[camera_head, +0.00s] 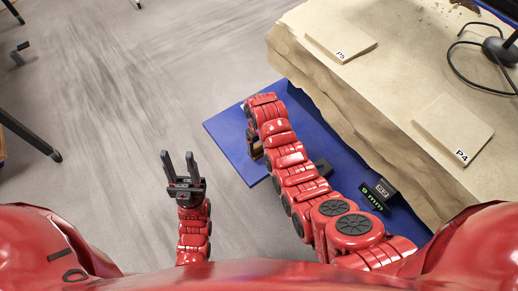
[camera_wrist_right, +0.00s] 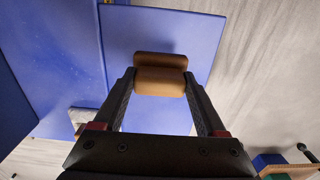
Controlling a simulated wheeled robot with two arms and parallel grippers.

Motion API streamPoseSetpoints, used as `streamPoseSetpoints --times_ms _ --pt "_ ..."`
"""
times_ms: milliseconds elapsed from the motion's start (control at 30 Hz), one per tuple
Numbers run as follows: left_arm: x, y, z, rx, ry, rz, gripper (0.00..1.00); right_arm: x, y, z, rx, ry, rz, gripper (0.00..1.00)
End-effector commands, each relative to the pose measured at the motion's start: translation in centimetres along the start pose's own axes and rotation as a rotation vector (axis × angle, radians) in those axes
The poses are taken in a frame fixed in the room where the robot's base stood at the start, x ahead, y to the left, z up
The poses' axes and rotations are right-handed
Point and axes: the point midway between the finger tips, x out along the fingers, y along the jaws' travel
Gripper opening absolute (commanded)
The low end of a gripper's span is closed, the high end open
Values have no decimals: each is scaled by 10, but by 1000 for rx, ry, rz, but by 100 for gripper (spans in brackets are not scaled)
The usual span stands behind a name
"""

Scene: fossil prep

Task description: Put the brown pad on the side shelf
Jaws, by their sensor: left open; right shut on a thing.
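The brown pad (camera_wrist_right: 160,62) is between the fingertips of my right gripper (camera_wrist_right: 160,82) in the right wrist view, and the gripper is shut on it. In the head view only a small brown part of the pad (camera_head: 256,151) shows beside my right arm. The blue side shelf (camera_head: 226,125) lies under that arm, and its blue surface (camera_wrist_right: 198,42) fills the space behind the pad in the wrist view. I cannot tell whether the pad touches the shelf. My left gripper (camera_head: 180,162) is open and empty above the floor, left of the shelf.
A thick tan slab-like table (camera_head: 400,60) stands right of the shelf, with pale blocks marked P5 (camera_head: 341,40) and P4 (camera_head: 453,133). A dark block with a green "9 mm" label (camera_head: 379,193) sits on the blue surface. Black stand legs (camera_head: 30,137) are at the left; open floor lies between.

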Motion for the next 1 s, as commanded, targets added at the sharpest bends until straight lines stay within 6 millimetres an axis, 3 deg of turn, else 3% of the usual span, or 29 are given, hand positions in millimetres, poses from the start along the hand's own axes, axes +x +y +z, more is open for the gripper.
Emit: streamPoseSetpoints --times_ms 200,533,933,967,1000 --pt "2 0 0 0 0 0 46 2 2 -2 0 -6 -3 0" --pt "10 0 -2 0 0 0 46 33 1 -3 -1 -2 -2 0" --pt "6 0 -1 0 0 0 46 40 1 -3 0 -1 -1 0" --pt "7 0 -1 0 0 0 46 39 1 -3 0 -1 -1 77" --pt "8 0 -1 0 0 0 46 39 1 -3 0 -1 -1 84"
